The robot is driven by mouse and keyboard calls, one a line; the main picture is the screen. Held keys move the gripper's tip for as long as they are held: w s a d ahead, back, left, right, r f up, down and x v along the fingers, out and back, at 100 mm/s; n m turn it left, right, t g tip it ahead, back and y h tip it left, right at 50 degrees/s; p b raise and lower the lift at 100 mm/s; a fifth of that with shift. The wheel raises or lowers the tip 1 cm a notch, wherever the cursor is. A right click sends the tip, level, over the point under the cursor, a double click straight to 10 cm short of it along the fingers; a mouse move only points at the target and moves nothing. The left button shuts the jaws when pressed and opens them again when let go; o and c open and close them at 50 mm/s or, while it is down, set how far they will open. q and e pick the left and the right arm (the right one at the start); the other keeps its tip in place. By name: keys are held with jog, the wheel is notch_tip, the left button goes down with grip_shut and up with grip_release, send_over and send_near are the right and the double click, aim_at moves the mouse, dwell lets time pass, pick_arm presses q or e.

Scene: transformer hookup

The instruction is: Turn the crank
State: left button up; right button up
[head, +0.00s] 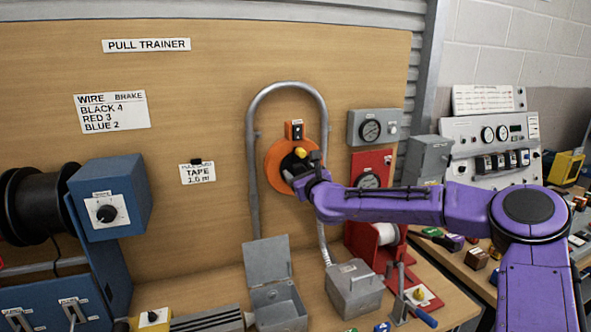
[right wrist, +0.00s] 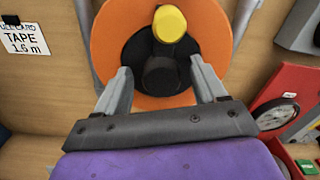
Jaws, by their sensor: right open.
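The crank is an orange disc (head: 277,167) on the wooden board, with a dark hub and a yellow knob (head: 300,152). In the right wrist view the orange disc (right wrist: 112,38) fills the upper middle, with the yellow knob (right wrist: 170,23) above a dark round part (right wrist: 161,75). My right gripper (head: 296,168) is at the disc's lower right in the head view. In the right wrist view its two fingers (right wrist: 160,78) are apart, one on each side of the dark round part, and hold nothing visible. Whether they touch it cannot be told. My left gripper is not in view.
A bent grey conduit (head: 252,150) arches around the disc. A grey gauge box (head: 373,128) and a red gauge panel (head: 368,170) are to the right. An open grey box (head: 270,262) and a lever (head: 402,290) stand below. A blue box (head: 108,200) is at left.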

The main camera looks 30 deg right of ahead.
jog(key=shift+w+d, duration=0.2)
jog(key=shift+w+f, duration=0.1)
jog(key=shift+w, duration=0.05)
